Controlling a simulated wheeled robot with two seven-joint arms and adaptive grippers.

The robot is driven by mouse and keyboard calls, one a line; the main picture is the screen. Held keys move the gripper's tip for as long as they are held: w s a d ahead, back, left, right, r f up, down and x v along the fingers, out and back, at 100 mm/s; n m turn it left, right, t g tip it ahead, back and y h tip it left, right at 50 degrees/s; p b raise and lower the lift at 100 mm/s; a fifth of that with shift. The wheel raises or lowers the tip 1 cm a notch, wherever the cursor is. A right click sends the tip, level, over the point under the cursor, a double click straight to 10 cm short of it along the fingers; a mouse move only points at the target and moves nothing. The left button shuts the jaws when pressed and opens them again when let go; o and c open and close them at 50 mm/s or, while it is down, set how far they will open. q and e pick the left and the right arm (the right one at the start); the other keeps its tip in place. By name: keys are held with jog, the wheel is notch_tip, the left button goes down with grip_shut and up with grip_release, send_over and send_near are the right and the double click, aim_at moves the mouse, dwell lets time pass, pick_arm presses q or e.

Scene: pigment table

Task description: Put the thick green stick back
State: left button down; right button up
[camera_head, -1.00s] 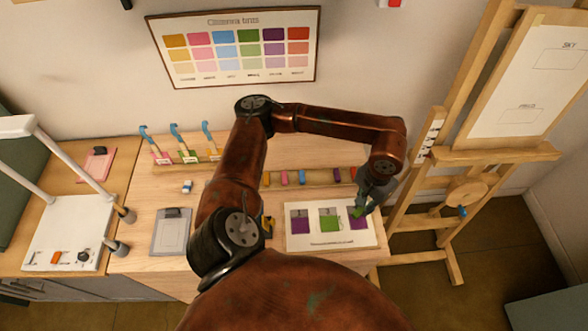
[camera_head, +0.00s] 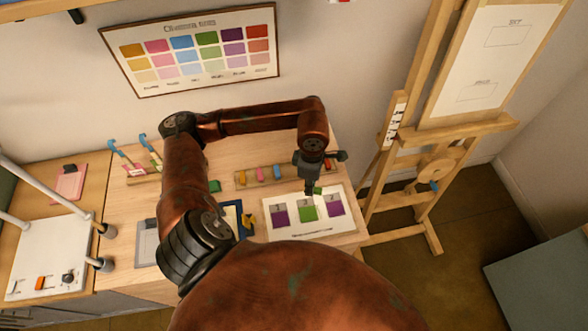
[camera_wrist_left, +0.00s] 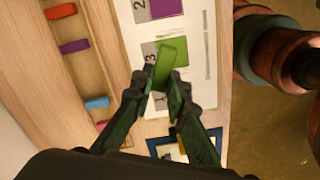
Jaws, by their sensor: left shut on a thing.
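My left gripper (camera_head: 313,187) is shut on a green stick (camera_head: 318,190) and holds it over the upper part of the white card, near the middle green swatch. In the left wrist view, the green stick (camera_wrist_left: 172,62) sticks out tilted between the fingertips (camera_wrist_left: 162,88). A low wooden tray (camera_wrist_left: 91,72) holds a red, a purple, a blue and a pink stick, with a wide gap between purple and blue. The tray (camera_head: 250,183) is partly hidden behind the gripper in the head view. My right gripper is not in view.
The white card (camera_head: 290,233) has purple, green and purple swatches. A blue-framed item (camera_head: 235,213) lies left of it, and a small green piece (camera_head: 214,186) sits beside my arm. An easel (camera_head: 388,165) stands to the right. A colour chart (camera_head: 190,50) hangs behind.

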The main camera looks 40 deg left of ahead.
pick_arm(q)
jog(key=n, duration=0.2)
jog(key=shift+s+a+r+n, duration=0.1)
jog(key=shift+s+a+n, duration=0.2)
jog(key=shift+a+n, duration=0.1)
jog(key=n, duration=0.2)
jog(key=n+p, duration=0.5)
jog(key=n, duration=1.3)
send_over(295, 173)
jog(key=f, duration=0.8)
jog(key=shift+s+d+f, duration=0.1)
jog(key=shift+s+f, duration=0.15)
jog(key=shift+s, duration=0.1)
jog(key=shift+w+f, duration=0.25)
jog(key=shift+f, duration=0.1)
jog(key=f, duration=0.1)
jog(key=f+p, duration=0.1)
jog(key=f, duration=0.1)
jog(key=shift+a+f, duration=0.1)
jog(key=shift+a, duration=0.15)
jog(key=shift+f, duration=0.15)
jog(key=c, duration=1.9)
grip_release()
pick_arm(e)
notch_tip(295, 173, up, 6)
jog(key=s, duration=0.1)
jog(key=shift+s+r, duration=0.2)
